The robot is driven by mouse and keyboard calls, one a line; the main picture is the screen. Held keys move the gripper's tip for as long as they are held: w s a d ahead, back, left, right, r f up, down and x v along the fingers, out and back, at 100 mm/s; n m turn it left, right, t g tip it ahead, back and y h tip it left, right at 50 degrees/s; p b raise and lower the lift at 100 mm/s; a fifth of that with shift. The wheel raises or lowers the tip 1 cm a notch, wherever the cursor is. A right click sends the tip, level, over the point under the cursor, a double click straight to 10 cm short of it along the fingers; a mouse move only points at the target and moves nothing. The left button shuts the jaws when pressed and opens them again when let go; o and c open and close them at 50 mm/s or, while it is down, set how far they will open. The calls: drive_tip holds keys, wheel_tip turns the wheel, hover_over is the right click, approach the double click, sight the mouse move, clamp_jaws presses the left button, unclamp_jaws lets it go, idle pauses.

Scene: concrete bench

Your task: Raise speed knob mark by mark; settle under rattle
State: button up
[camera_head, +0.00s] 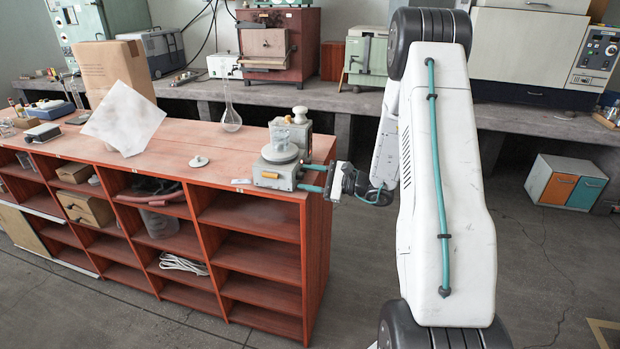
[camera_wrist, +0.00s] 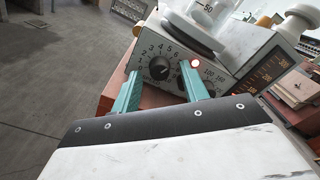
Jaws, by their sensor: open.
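The grey stirrer (camera_head: 273,175) stands at the front right corner of the red shelf top. A clear beaker (camera_head: 282,140) stands on its round plate. In the head view my gripper (camera_head: 316,178) reaches the stirrer from the right.
A second numbered dial and an orange-marked dark scale (camera_wrist: 268,76) lie right of the knob. A flask (camera_head: 230,118), a white lid (camera_head: 198,161) and a paper sheet (camera_head: 124,118) are on the red shelf top (camera_head: 185,140). Open floor lies to the right.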

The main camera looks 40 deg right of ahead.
clamp_jaws()
drive_tip(key=shift+m, duration=2.5)
unclamp_jaws()
